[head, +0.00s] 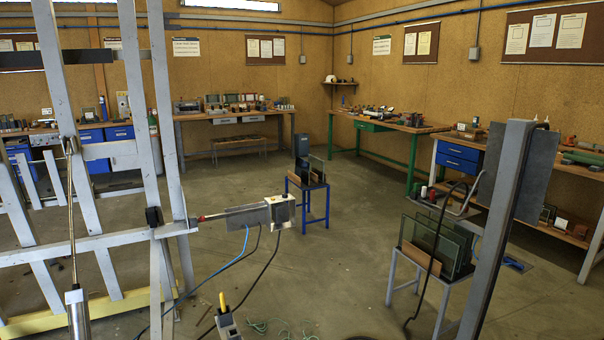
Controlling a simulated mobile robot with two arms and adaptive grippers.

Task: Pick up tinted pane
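Dark, greenish glass panes (437,243) stand upright in a wooden holder on a grey-legged stand at the right. Smaller panes (316,165) stand upright in a wooden holder on a blue stand near the middle of the room. I cannot tell for sure which one is the tinted pane. A grey post and black cable partly cover the right panes. Neither of my grippers shows clearly in the head view.
A tilting grey frame (140,155) fills the left, with a cylinder (78,312) and a control box (281,211). A grey post (497,225) with a dark plate stands at right. Cables lie on the floor. Benches line the walls; the middle floor (350,240) is mostly clear.

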